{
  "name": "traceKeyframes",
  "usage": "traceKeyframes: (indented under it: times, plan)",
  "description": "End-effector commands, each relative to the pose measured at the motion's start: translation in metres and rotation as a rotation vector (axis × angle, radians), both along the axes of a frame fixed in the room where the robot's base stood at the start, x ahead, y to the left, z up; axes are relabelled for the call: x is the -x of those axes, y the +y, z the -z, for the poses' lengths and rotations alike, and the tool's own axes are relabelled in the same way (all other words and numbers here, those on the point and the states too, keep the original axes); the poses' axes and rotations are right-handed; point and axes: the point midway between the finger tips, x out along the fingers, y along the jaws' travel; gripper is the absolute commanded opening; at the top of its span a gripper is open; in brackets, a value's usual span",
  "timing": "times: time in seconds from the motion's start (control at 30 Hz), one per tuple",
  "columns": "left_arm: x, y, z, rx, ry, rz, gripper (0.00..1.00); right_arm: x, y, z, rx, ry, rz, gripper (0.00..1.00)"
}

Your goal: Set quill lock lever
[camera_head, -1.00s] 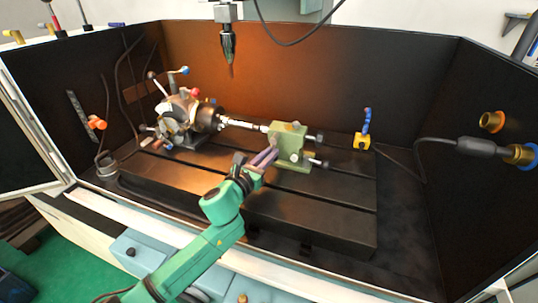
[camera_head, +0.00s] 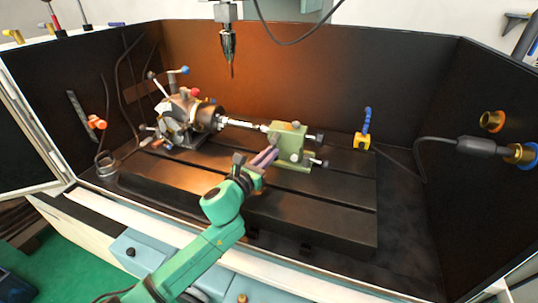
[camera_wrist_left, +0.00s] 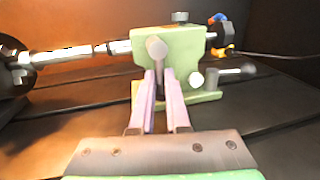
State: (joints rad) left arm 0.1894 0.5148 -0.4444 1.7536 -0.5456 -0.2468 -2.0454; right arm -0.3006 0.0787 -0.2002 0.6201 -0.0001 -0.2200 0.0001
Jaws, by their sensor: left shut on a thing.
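The green tailstock (camera_head: 287,138) stands on the slotted table, and it also shows in the wrist view (camera_wrist_left: 185,42). A grey lever with a rounded end (camera_wrist_left: 157,48), seemingly the quill lock lever, is on its near face, left of centre. My left gripper (camera_head: 273,152) reaches up to the tailstock's front from the near side. Its pinkish fingers (camera_wrist_left: 160,74) are shut on this lever, with the rounded end showing above the tips. The fingers hide the lower part of the lever. My right gripper is not in view.
The indexing chuck (camera_head: 185,118) stands left, with a bright shaft (camera_head: 240,123) running to the tailstock. A drill spindle (camera_head: 228,48) hangs above. A yellow block with a blue hose (camera_head: 362,141) stands right. The front of the slotted table (camera_head: 310,205) is clear.

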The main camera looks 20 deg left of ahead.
Motion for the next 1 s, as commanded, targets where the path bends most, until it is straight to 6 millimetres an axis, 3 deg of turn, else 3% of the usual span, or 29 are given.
traceKeyframes:
  times: [0.37,1.0]
  plan:
    - [0.0,-0.007,0.004,0.191,0.012,0.001,0.0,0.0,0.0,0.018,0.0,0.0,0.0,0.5]
    - [0.002,-0.026,-0.003,0.789,0.052,0.001,0.0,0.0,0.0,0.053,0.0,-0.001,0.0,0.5]
